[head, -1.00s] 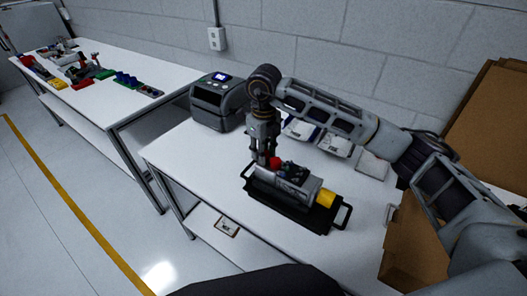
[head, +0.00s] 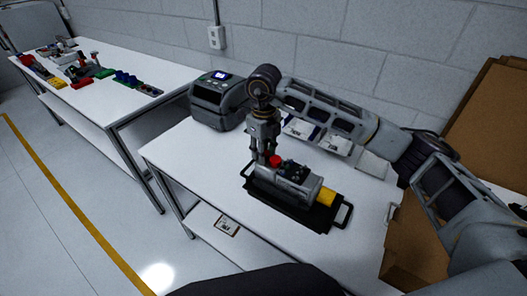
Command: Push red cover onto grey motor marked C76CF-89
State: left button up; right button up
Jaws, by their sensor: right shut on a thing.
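The grey motor (head: 296,186) lies on a black tray (head: 290,211) on the near white table. A yellow part (head: 326,196) sits at its right end and black connectors (head: 294,170) stand on its top. The marking is too small to read. The red cover (head: 275,161) is at the motor's upper left, at my right gripper's fingertips. My right gripper (head: 265,156) points down and is shut on the red cover. Whether the cover touches the motor I cannot tell. My left gripper is out of view.
A dark label printer (head: 217,100) stands behind left of the tray. White packets (head: 300,128) lie under my right arm. An open cardboard box (head: 415,240) is at the right. Another table (head: 135,75) with coloured parts stands at the far left. The table's front left is clear.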

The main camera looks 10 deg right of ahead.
jog(key=o, duration=0.7)
notch_tip(320, 180, up, 12)
dwell(0.8)
jog(key=shift+f, duration=0.1)
